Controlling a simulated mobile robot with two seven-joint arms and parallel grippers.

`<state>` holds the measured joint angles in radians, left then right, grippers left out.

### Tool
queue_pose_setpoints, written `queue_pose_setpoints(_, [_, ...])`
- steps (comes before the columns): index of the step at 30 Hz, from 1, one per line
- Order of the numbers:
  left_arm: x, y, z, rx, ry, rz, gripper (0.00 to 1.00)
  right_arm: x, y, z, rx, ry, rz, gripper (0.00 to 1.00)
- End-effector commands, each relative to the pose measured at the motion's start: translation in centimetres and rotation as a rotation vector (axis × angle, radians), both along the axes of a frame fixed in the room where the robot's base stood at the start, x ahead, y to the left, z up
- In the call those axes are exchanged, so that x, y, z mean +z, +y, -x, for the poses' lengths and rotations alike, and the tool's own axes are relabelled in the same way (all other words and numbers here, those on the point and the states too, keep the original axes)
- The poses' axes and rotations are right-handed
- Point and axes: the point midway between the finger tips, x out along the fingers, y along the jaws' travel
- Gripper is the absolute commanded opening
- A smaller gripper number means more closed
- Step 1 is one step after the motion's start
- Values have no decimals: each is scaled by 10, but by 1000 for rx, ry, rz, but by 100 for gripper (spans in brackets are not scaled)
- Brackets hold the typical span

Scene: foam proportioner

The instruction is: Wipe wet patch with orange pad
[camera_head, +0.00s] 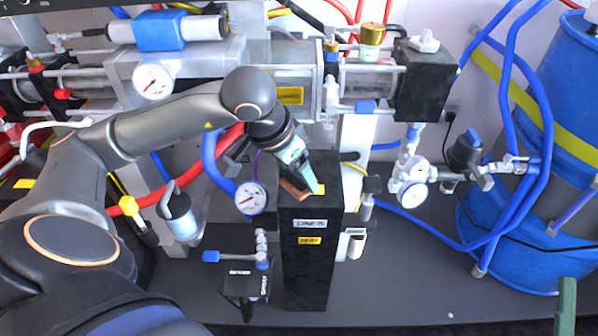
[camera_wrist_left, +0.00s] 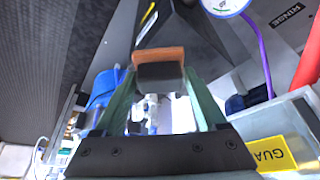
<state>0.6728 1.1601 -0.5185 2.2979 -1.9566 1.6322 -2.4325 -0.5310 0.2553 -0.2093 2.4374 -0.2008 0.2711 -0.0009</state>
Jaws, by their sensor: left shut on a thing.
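My left gripper (camera_head: 302,190) reaches down from the left to the top of a black pillar (camera_head: 307,260). Its green fingers are shut on the orange pad (camera_head: 293,189), which shows as a small orange-brown edge beside the fingertips. In the left wrist view the pad (camera_wrist_left: 158,54) sits between the fingertips, with a dark block behind its orange strip. I cannot tell whether the pad touches the pillar. A green fingertip of my right gripper (camera_head: 567,305) shows at the lower right edge; its jaws are not clear. I cannot make out the wet patch.
A pressure gauge (camera_head: 250,198) hangs left of the pillar, and another gauge (camera_head: 412,194) is to its right. The pump assembly (camera_head: 290,65) runs above. Blue hoses and a blue barrel (camera_head: 565,75) fill the right. The grey deck (camera_head: 420,290) is fairly clear at front right.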

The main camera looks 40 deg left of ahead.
Motion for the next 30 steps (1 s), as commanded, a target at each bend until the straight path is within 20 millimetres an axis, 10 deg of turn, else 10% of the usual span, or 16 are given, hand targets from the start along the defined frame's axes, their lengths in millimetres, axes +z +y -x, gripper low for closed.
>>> queue_pose_setpoints(30, [27,2,5,11,-1,-1,29,-86,-8,-29,-62,386,-1,44])
